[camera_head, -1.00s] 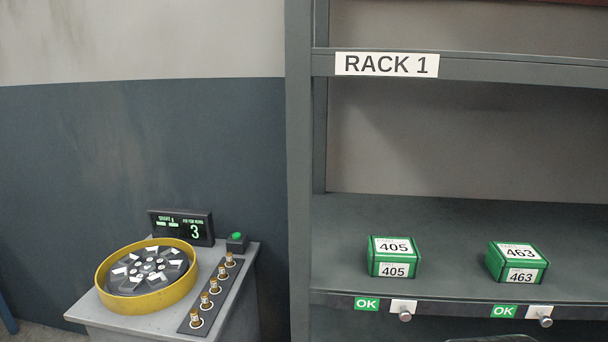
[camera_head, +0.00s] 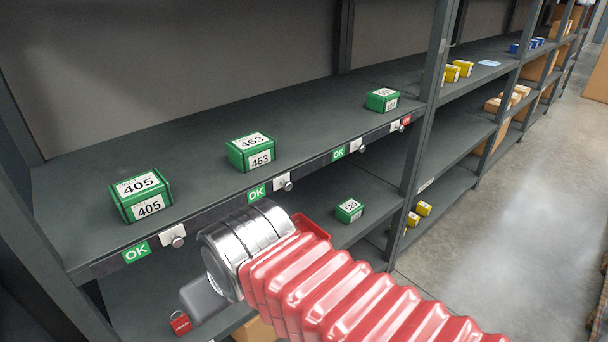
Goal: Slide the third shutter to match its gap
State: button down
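On the front edge of the upper shelf, small white shutters with round metal knobs sit beside status tags. The first shutter (camera_head: 171,235) and second shutter (camera_head: 282,182) each have a green OK tag to their left. Green boxes marked 405 (camera_head: 141,195) and 463 (camera_head: 250,152) and a third green box (camera_head: 382,100) stand above. My arm crosses the lower middle; its grey end (camera_head: 205,299) shows, but no fingers can be made out.
A lower shelf holds a green box marked 528 (camera_head: 349,210) and a small red item (camera_head: 180,322). Rack uprights (camera_head: 427,110) stand between bays. Yellow boxes (camera_head: 458,70) sit further along. Clear floor (camera_head: 500,230) lies at the right.

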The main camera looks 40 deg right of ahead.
aim_at(355, 146)
jog(key=z, duration=0.1)
jog(key=k, duration=0.15)
jog(key=z, duration=2.55)
